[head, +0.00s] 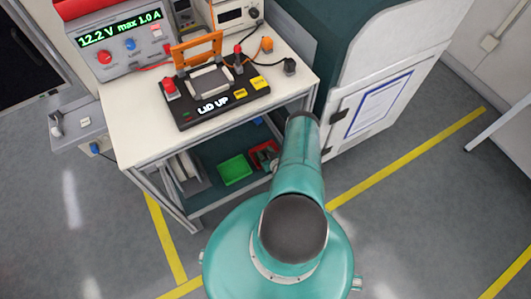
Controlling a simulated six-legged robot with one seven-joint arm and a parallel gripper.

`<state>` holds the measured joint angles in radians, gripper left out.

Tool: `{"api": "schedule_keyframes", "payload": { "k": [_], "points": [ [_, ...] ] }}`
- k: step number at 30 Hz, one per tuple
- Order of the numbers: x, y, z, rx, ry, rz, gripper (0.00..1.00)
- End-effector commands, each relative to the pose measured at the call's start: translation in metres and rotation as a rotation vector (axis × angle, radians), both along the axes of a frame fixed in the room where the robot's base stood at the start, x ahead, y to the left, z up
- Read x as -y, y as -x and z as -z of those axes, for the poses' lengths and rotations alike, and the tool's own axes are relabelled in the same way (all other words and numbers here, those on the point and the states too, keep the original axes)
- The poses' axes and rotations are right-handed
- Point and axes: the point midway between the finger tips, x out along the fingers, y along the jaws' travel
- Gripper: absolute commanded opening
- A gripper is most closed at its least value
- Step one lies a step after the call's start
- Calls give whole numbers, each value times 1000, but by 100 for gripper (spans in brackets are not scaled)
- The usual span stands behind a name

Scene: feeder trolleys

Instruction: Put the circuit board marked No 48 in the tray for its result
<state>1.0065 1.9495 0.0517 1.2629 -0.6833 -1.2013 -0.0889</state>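No circuit board marked No 48 can be made out. A black test fixture (222,107) stands on the trolley top and shows the words LID UP. Its orange lid (197,48) is raised. A pale grey rectangular bed (210,81) lies in the fixture; I cannot tell whether a board sits in it. A green tray (235,169) and a red tray (264,154) are on the trolley's lower shelf, the red one partly hidden by my arm. No marking on either tray is readable. My gripper is not in view; only my teal arm links show, in front of the trolley.
A power supply (122,40) reading 12.2 V max 1.0 A stands on the white trolley top (140,125). A second instrument (236,14) stands behind, with cables to the fixture. A teal and white cabinet (385,80) is right of the trolley. Grey floor (420,190) with yellow lines lies open at right.

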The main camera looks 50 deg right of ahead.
Motion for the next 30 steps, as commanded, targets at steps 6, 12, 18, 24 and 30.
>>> {"api": "schedule_keyframes", "payload": {
  "k": [6, 12, 18, 24, 30],
  "points": [
    [-1, 5, -5, -2, -1, 0, 41],
    [-11, 36, -18, -3, -2, 0, 41],
    [-23, 75, -35, -2, -1, 0, 41],
    [-31, 100, -46, 0, 0, 1, 41],
    [-34, 106, -49, 0, 0, 0, 41]
  ]
}}
